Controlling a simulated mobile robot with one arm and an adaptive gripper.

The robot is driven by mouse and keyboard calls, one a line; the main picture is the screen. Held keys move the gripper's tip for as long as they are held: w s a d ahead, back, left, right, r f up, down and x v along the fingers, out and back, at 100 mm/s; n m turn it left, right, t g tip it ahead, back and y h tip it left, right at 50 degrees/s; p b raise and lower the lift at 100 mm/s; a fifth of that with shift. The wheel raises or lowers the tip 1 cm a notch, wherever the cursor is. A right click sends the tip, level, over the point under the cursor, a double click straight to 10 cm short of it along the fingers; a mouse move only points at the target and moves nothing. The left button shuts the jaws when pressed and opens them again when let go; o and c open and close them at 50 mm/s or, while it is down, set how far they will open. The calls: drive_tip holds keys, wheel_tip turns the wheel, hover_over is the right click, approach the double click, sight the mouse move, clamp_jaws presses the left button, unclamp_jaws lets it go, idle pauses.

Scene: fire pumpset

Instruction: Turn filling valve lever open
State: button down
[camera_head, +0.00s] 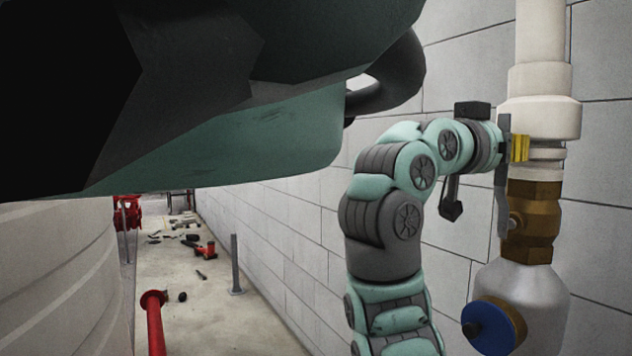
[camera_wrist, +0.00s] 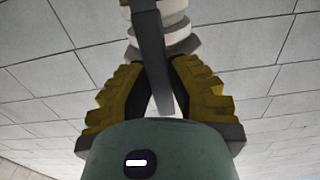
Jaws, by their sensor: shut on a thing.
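The filling valve lever (camera_head: 502,205) is a narrow dark grey bar. It hangs roughly upright at the left side of the brass valve body (camera_head: 534,205) in the head view. My gripper (camera_head: 517,147) is at the upper part of the lever, with a yellow finger pad showing against the white pipe fitting. In the wrist view, the lever (camera_wrist: 150,55) runs between the two yellow-padded fingers of my gripper (camera_wrist: 157,75), which are shut on it. The exact contact is partly hidden by the dark finger parts.
A white pipe (camera_head: 541,45) rises above the valve, and a grey-white pipe body (camera_head: 540,290) with a blue round cap (camera_head: 488,328) is below. A block wall (camera_head: 460,265) stands close behind. Red pipe (camera_head: 155,325) and loose tools (camera_head: 205,250) are on the floor at left.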

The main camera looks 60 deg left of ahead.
drive_tip(key=shift+d+r, duration=0.1)
drive_tip(key=shift+d, duration=0.1)
drive_tip(key=c, duration=0.9)
unclamp_jaws()
drive_tip(key=shift+r, duration=4.95)
